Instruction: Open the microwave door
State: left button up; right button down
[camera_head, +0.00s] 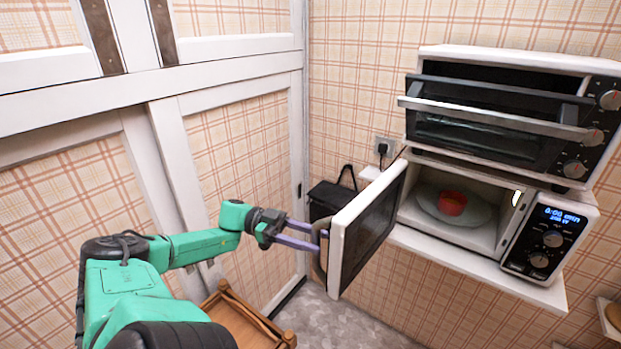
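The microwave (560,238) stands on a white shelf, below a toaster oven. Its door (366,228) is swung wide open to the left, so the lit inside shows. A red bowl (452,203) sits on the glass turntable (428,203) inside. The door's grey handle (319,262) is on its left edge. My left gripper (321,241) is at this handle, its two purple fingers apart with a visible gap between them. The fingertips overlap the handle in the picture; whether they touch it is unclear. My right gripper is not in view.
The toaster oven (500,60) on top has its glass door partly tilted open, with a long bar handle (490,115). A black bag (328,198) is behind the microwave door. A wooden stool (240,318) stands low beside my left arm. White panelled doors (150,85) line the left.

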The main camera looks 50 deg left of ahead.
pick_arm(q)
jog(key=b+v, duration=0.6)
jog(key=v, duration=0.6)
